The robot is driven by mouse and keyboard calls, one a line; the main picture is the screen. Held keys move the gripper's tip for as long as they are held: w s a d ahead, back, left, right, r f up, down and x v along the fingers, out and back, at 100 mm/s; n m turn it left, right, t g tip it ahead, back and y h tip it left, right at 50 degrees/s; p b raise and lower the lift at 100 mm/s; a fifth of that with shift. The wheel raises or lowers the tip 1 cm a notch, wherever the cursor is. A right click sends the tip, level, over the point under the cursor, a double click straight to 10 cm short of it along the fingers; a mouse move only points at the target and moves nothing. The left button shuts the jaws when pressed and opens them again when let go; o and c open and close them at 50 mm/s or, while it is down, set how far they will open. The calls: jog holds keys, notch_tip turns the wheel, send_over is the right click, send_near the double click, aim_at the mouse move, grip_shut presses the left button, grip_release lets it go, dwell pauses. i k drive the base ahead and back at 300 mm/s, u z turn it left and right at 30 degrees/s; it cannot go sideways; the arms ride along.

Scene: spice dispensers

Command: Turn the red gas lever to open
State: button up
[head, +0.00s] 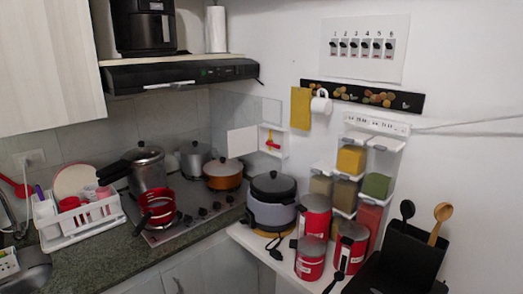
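The red gas lever (271,142) sits in a small open white wall box (284,141) near the room's corner, above and behind a grey rice cooker. Some yellow shows at the lever, above its red part. The lever is too small in the picture to tell its exact angle. A flat white panel (241,141), which looks like the box's open door, stands out to the left of the box. My gripper is not in view.
Below the lever are the rice cooker (271,211), an orange pot (223,174) and a stove (195,205) with more pots. Red canisters (352,248) and stacked spice dispensers (352,160) stand to the right. A black utensil holder (408,258) fills the lower right.

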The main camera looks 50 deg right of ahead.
aim_at(278, 146)
jog(key=z, duration=0.1)
jog(key=i, duration=0.95)
jog(key=u, duration=0.35)
